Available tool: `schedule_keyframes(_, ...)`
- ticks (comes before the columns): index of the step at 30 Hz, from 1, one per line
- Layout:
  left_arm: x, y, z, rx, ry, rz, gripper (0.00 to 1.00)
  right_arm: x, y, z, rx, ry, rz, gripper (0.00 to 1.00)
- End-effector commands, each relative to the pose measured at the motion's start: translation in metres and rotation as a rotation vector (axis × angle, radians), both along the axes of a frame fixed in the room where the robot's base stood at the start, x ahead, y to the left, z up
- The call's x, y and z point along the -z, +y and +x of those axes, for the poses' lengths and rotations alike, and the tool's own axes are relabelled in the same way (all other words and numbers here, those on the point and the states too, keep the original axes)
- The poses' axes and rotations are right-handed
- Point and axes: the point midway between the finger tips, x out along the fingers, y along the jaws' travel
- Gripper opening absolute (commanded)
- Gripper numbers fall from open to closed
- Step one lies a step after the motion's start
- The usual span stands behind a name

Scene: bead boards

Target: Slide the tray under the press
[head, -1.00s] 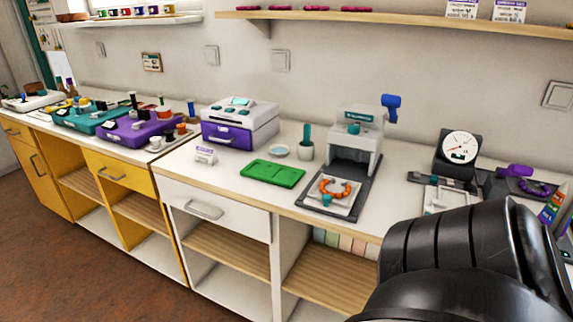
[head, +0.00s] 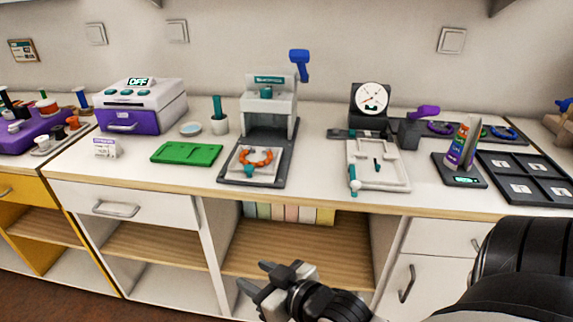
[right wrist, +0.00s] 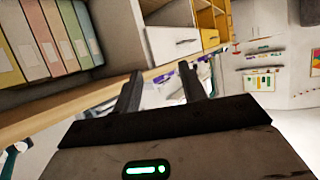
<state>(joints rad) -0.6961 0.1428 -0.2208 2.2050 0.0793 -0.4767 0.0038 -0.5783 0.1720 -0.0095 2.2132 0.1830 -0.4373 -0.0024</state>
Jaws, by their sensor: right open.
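The press (head: 268,98) stands on the counter in the head view, a grey and white frame with a teal label and a blue lever (head: 299,60) at its upper right. The small white tray (head: 241,171) sits on the press's dark base plate, in front of the opening. It carries an orange bead ring (head: 256,157) and has a teal knob (head: 249,171) at its front. My right gripper (head: 256,276) is open and empty, below the counter edge in front of the shelves. Its two dark fingers also show in the right wrist view (right wrist: 166,90). My left gripper is out of view.
A green board (head: 186,154) lies left of the press. A white frame fixture (head: 395,173) with a teal-tipped rod stands right of it, with a dial gauge (head: 371,97) behind. The counter's front edge and open shelves (head: 300,250) are near my right gripper.

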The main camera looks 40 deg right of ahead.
Motion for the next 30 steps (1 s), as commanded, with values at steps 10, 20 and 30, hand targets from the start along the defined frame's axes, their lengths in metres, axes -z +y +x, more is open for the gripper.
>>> schedule_keyframes(10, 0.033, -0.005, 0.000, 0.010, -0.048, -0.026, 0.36, -0.085, -0.116, 0.047, 0.197, -0.388, -0.035, 0.42)
schedule_keyframes(20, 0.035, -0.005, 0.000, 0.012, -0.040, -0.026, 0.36, -0.088, -0.121, 0.105, 0.199, -0.388, -0.034, 0.42)
schedule_keyframes(30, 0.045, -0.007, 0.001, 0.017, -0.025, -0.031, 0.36, -0.087, -0.126, 0.174, 0.198, -0.384, -0.034, 0.42)
